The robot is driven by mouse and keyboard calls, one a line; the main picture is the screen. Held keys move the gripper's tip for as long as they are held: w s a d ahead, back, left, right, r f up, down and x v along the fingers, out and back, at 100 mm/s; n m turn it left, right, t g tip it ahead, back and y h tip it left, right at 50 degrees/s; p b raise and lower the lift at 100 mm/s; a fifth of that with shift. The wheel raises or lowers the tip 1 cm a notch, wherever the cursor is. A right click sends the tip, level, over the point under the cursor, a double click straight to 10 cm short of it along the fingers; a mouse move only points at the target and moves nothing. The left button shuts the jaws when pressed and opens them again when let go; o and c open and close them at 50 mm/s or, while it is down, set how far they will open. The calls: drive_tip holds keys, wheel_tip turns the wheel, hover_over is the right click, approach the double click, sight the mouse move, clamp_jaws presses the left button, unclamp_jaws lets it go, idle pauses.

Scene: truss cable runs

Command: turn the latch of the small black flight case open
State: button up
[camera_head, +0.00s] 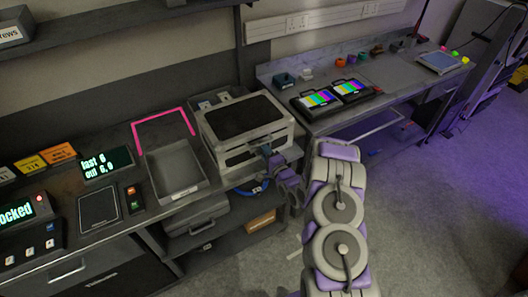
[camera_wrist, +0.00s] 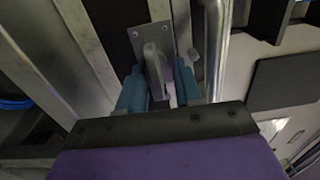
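The flight case (camera_head: 245,120) has a black top panel and pale metal edging, and stands on the bench at the centre of the head view. Its latch (camera_wrist: 154,66) shows in the wrist view as a grey lever on a riveted plate, against metal framing. My gripper (camera_head: 268,155) is at the case's front face. In the wrist view my gripper (camera_wrist: 160,82) has its two teal fingers apart, one on each side of the lever. A narrow gap shows by the right finger; contact on the left is unclear. The lever's lower end is partly hidden.
A grey tray (camera_head: 176,172) lies left of the case, with a pink frame (camera_head: 163,128) behind it. A metal tube (camera_wrist: 215,45) runs right of the latch. Open floor lies at right.

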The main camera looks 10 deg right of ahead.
drive_tip(key=shift+s+d+f, duration=0.1)
drive_tip(key=shift+s+f, duration=0.05)
drive_tip(key=shift+s+d, duration=0.1)
drive_tip(key=shift+s, duration=0.15)
drive_tip(key=p+v, duration=0.1)
drive_tip(key=v, duration=1.5)
drive_tip(key=shift+s, duration=0.3)
drive_tip(key=shift+w, duration=0.1)
